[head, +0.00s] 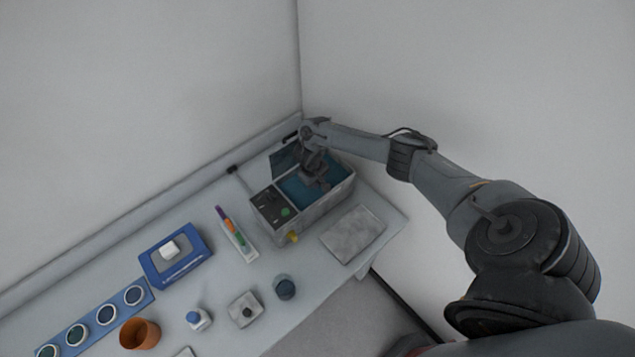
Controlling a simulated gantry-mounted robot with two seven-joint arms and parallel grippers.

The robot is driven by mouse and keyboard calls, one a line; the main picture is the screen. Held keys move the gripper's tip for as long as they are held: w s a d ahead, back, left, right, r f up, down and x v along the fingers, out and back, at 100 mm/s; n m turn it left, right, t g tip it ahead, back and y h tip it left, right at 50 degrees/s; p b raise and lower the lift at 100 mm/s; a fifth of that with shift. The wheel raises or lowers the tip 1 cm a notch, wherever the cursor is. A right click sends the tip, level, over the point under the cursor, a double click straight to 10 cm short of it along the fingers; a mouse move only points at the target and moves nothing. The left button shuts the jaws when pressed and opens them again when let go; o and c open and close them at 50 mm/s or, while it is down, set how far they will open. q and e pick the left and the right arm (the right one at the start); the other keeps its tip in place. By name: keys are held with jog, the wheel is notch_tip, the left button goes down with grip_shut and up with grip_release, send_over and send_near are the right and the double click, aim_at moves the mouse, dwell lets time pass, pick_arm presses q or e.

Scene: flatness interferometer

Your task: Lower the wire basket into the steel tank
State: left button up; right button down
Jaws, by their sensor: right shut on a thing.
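The steel tank (328,207) stands at the back right of the bench. It is a grey box with an open top, a blue interior and a dark control panel on its left end. My right gripper (318,180) is over the tank's opening, pointing down, and is shut on the wire basket. The basket is mostly hidden by the gripper and too small to make out, so I cannot tell how deep it sits in the tank. My left gripper is not in view.
A flat grey pad (353,234) lies in front of the tank. A rack of coloured pieces (236,235) and a blue box (176,256) are to the left. A dark cup (285,288), small bottle (198,319), orange pot (140,334) and blue strip (94,321) lie nearer.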

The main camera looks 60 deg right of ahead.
jog(key=shift+f, duration=0.25)
jog(key=c, duration=1)
grip_release()
jog(key=shift+r+p, duration=0.4)
jog(key=shift+r, duration=0.05)
notch_tip(320, 180, up, 5)
jog(key=p, duration=0.5)
jog(key=shift+f, duration=0.15)
notch_tip(320, 180, up, 4)
jog(key=p, duration=0.4)
jog(key=shift+p, duration=0.4)
jog(key=shift+r+p, duration=0.45)
jog(key=shift+r, duration=0.75)
